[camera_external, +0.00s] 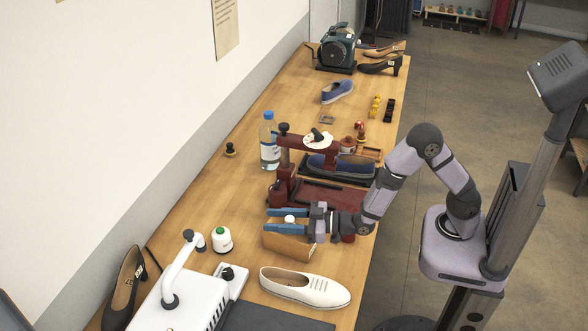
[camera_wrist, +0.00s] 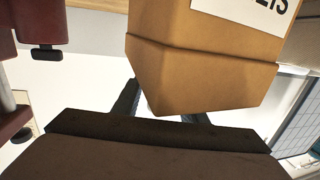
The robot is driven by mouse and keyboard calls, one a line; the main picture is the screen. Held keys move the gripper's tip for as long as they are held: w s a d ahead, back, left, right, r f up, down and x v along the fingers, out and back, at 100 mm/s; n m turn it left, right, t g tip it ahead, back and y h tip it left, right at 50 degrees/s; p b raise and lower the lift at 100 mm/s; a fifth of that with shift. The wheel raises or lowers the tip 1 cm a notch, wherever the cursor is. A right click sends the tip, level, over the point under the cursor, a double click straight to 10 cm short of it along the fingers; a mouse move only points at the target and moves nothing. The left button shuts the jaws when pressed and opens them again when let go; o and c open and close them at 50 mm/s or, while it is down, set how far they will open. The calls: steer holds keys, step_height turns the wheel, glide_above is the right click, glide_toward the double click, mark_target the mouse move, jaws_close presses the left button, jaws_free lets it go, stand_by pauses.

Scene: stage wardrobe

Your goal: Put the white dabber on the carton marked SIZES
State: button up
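A small white rounded piece, which looks like the white dabber (camera_external: 290,219), shows between the fingers of my gripper (camera_external: 287,220) in the external view. Its lower part is hidden. The brown carton (camera_external: 288,245) is directly below the fingers on the bench. In the wrist view the carton (camera_wrist: 205,72) is close and upside down, with part of its lettered label (camera_wrist: 250,12) ending in "ES". It hides the fingertips there. The fingers stand apart with the white piece between them; I cannot tell whether they press on it or whether it rests on the carton.
A dark red press (camera_external: 310,190) stands just behind the carton, close to my gripper. A white bottle with a green cap (camera_external: 222,239) is to the left, a white shoe (camera_external: 305,287) in front. A water bottle (camera_external: 269,142) stands farther back. Bare bench lies left of the press.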

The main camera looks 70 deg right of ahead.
steer(key=shift+s+r, duration=0.1)
steer(key=v, duration=0.6)
steer(key=shift+b, duration=0.4)
steer(key=p, duration=0.3)
steer(key=shift+s+r, duration=0.1)
steer(key=shift+s, duration=0.15)
steer(key=p+v, duration=0.2)
steer(key=p, duration=0.3)
steer(key=shift+s+d+r, duration=0.1)
steer(key=shift+s, duration=0.05)
steer(key=shift+p+v, duration=1.5)
steer(key=shift+p, duration=0.1)
steer(key=shift+f, duration=0.2)
